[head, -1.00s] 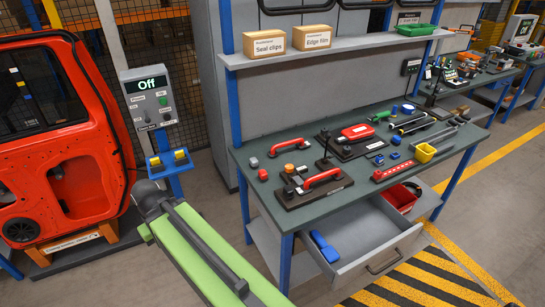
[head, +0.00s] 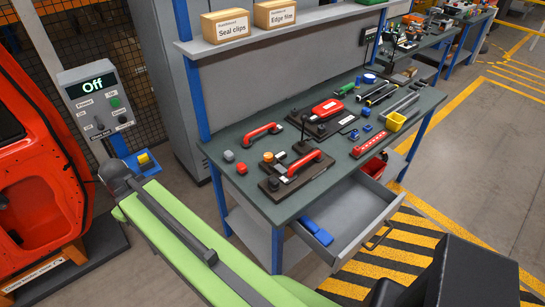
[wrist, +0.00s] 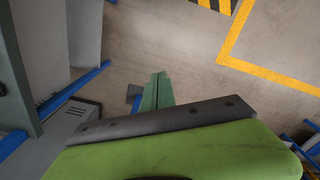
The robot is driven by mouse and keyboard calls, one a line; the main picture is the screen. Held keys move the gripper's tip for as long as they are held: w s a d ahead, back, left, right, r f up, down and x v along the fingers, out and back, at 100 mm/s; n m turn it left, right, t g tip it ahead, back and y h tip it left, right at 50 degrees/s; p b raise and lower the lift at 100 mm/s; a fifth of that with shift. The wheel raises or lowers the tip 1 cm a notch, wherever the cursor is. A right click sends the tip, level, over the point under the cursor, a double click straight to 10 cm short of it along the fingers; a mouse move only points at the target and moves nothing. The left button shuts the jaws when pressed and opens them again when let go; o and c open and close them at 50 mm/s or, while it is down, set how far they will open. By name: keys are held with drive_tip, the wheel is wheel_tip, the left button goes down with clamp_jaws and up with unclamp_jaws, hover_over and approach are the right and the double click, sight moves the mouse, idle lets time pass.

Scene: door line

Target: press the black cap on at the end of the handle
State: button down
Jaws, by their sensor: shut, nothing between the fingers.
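A red handle (head: 305,164) lies on a dark board on the workbench (head: 235,188). Another red handle (head: 263,131) lies loose behind it. A small grey piece (head: 229,156) and a small red piece (head: 242,168) stand left of the board. I cannot pick out the black cap for certain; dark parts at the board are too small to tell apart. My gripper (wrist: 158,77) shows in the wrist view with its green fingers shut and empty, above bare floor and away from the handles. I cannot make out its fingers in the head view.
An open drawer (head: 345,228) with a blue item juts from the bench front. A red car door (head: 40,160) and a control box reading Off (head: 97,98) stand at left. Striped floor is clear at right.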

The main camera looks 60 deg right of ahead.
drive_tip(key=s+d+r+n+p, duration=0.1)
drive_tip(key=s+d+n, duration=0.1)
drive_tip(key=d, duration=0.7)
drive_tip(key=s+d+r+n+p, duration=0.1)
drive_tip(key=d+r+n, duration=0.1)
drive_tip(key=d, duration=0.6)
wheel_tip(320, 180, up, 2)
drive_tip(key=n+p, duration=0.2)
drive_tip(key=n, duration=0.6)
hover_over(274, 180)
wheel_tip(274, 180, down, 8)
drive_tip(key=b, duration=0.8)
drive_tip(key=shift+d+f, duration=0.1)
drive_tip(key=shift+f, duration=0.05)
drive_tip(key=shift+r, duration=0.2)
drive_tip(key=shift+f+b, duration=0.35)
drive_tip(key=shift+f, duration=0.2)
drive_tip(key=shift+r, duration=0.1)
wheel_tip(274, 180, up, 7)
drive_tip(key=p, duration=0.7)
